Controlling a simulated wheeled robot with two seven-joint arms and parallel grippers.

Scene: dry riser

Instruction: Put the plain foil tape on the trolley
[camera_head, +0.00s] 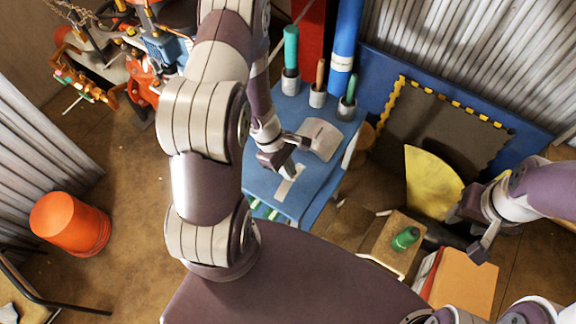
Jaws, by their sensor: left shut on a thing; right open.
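A silver-grey piece with a curved face and faint print (322,138), seemingly the foil tape, is at the blue trolley (262,190). My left gripper (292,160) is at its left side and shut on it, low over the trolley's top. The fingers partly hide the contact, and I cannot tell whether the piece rests on the top. A pale strip (290,183) lies on the blue top in front of the gripper.
Holders with a teal-handled tool (291,60), a brown-handled one (318,85) and a green-handled one (350,95) line the trolley's back. A green bottle (405,238) lies on the wooden-topped stand (384,245). An orange box (463,280) stands nearby. An orange bucket (70,224) is left.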

